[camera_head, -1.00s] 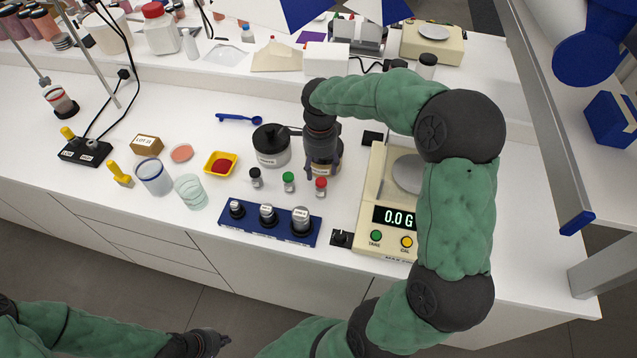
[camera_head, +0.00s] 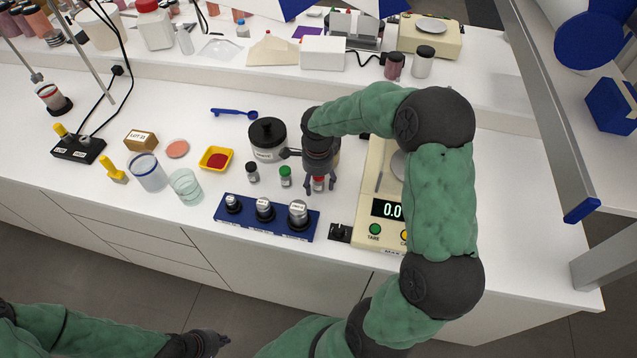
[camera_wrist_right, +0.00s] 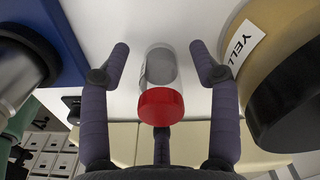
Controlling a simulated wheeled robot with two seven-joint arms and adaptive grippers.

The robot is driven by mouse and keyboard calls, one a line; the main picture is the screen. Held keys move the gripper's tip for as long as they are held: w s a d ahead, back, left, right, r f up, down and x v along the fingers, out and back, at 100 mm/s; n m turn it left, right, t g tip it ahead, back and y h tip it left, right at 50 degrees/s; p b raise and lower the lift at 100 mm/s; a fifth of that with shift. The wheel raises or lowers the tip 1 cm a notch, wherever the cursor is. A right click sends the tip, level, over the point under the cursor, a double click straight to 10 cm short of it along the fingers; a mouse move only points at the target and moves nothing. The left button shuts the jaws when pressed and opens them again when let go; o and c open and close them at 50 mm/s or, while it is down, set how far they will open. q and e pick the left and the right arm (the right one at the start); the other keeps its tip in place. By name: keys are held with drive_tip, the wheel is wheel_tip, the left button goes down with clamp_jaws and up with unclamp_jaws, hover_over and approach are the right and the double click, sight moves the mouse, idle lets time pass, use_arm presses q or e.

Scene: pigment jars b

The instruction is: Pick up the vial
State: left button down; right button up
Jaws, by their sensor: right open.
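Three small capped vials stand in a row on the bench: a black-capped vial (camera_head: 252,172), a green-capped vial (camera_head: 286,176) and a red-capped vial (camera_head: 318,184). My right gripper (camera_head: 320,190) hangs over the red-capped vial and partly hides it in the head view. In the right wrist view, this clear vial with its red cap (camera_wrist_right: 161,106) lies between the spread fingers of my right gripper (camera_wrist_right: 160,55), with gaps on both sides. My right gripper is open and empty. My left gripper (camera_head: 206,343) is low in front of the bench, away from the vials; its fingers are unclear.
A blue weight rack (camera_head: 266,217) stands in front of the vials. A yellow-labelled jar (camera_wrist_right: 265,60) is close to the right gripper in the wrist view. A scale (camera_head: 378,232) stands right; a dark-lidded jar (camera_head: 268,139) and yellow tray (camera_head: 216,159) stand left.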

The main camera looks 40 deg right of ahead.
drive_tip(key=c, duration=1.2)
drive_tip(key=shift+c, duration=0.2)
drive_tip(key=shift+r, duration=0.15)
drive_tip(key=shift+r, duration=0.5)
wheel_tip(320, 180, up, 2)
drive_tip(key=shift+r+p, duration=0.1)
drive_tip(key=shift+p, duration=0.3)
drive_tip(key=s+a+r+p, duration=0.2)
drive_tip(key=s+a+r, duration=0.4)
drive_tip(key=s+r, duration=0.3)
drive_tip(key=s, duration=0.3)
drive_tip(key=shift+s+r+p, duration=0.3)
drive_tip(key=shift+r+p, duration=0.05)
